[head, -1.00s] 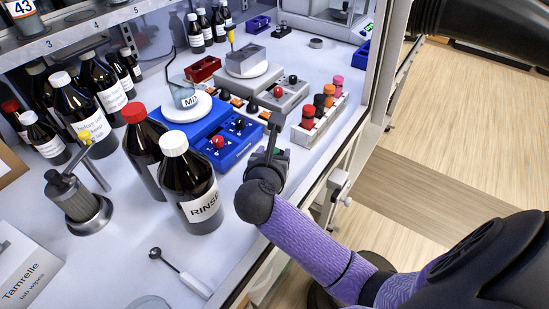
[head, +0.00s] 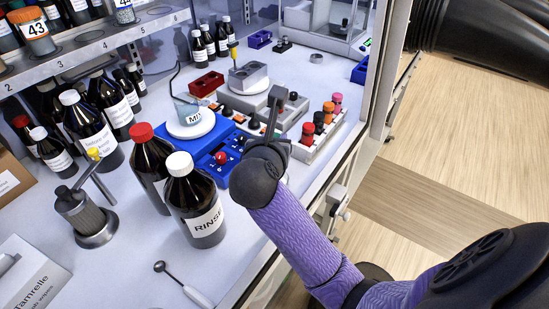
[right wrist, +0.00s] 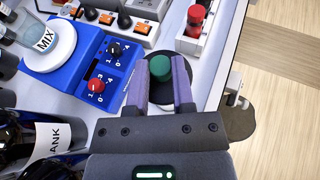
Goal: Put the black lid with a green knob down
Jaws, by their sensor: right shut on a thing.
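In the right wrist view my right gripper (right wrist: 168,80) is shut on the green knob (right wrist: 159,67) of the black lid (right wrist: 152,99). The two purple fingers stand on either side of the knob, and the lid's dark disc shows around and below them. The lid is at the right of the blue stirrer with a red and a black dial. In the head view my right gripper (head: 278,143) hides most of the lid. I cannot tell whether the lid touches the bench. My left gripper is not in view.
The blue stirrer (head: 214,174) with a MIX beaker (head: 187,112) stands close by on the left. The RINSE bottle (head: 195,205) is nearer. A white rack (head: 309,146) with coloured vials is beyond on the right. The bench edge runs along the right.

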